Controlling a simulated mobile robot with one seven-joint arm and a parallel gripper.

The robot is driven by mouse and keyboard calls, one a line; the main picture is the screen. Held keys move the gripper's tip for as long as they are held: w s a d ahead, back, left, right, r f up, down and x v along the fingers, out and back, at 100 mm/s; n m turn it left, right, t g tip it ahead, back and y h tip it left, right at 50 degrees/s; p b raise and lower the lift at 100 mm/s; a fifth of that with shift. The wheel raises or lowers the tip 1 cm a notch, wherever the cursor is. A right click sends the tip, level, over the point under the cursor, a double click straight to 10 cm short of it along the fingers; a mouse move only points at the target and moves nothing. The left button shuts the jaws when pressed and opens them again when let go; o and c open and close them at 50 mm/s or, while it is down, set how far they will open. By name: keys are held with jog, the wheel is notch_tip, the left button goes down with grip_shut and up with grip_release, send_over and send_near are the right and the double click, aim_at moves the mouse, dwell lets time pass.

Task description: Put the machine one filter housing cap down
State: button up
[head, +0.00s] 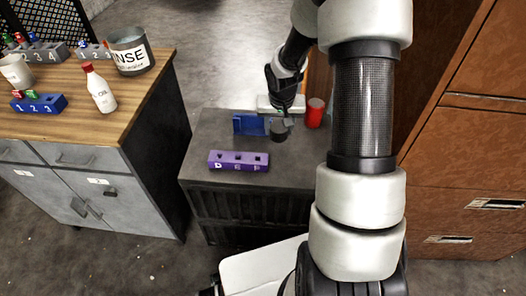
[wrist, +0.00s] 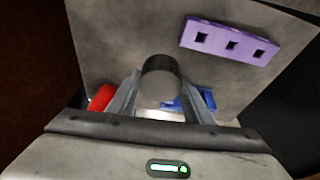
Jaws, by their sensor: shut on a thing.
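My gripper (head: 284,126) is over the grey cabinet top, shut on a dark, round cap (head: 279,131).
A purple block (head: 238,168) with several square holes, marked D, E, F, lies in front on the grey cabinet top (head: 205,135). Bare top lies between it and the cap. A wooden bench (head: 130,105) with a bottle and pot is left; brown drawers (head: 465,150) are right.

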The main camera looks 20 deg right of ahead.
aim_at(277, 154)
notch_tip(277, 154, down, 10)
jog(key=b, duration=0.3)
jog(key=shift+w+d+f, duration=0.1)
jog(key=shift+f+b, duration=0.2)
jog(key=shift+b, duration=0.1)
jog(key=o, duration=1.3)
